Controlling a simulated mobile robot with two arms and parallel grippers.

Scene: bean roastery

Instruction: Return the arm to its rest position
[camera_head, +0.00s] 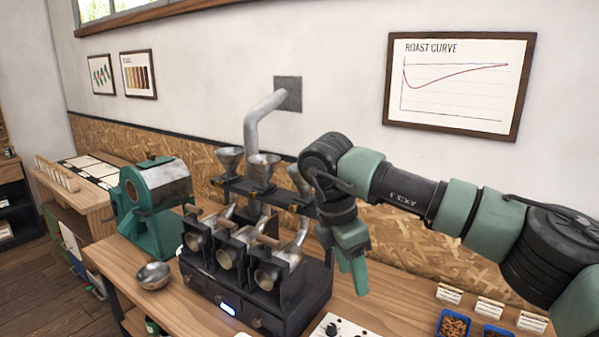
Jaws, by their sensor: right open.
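My right arm (410,192) comes in from the right edge and reaches across the bench in front of the wall. Its green gripper (352,278) points down just right of the black sample roaster (255,290), above the wooden bench top. The fingers are open with nothing seen between them. A gap to the roaster cannot be judged exactly. My left gripper is not in view.
A metal bowl (153,276) and a green machine (153,207) stand left of the roaster. Funnels (263,166) rise behind it.

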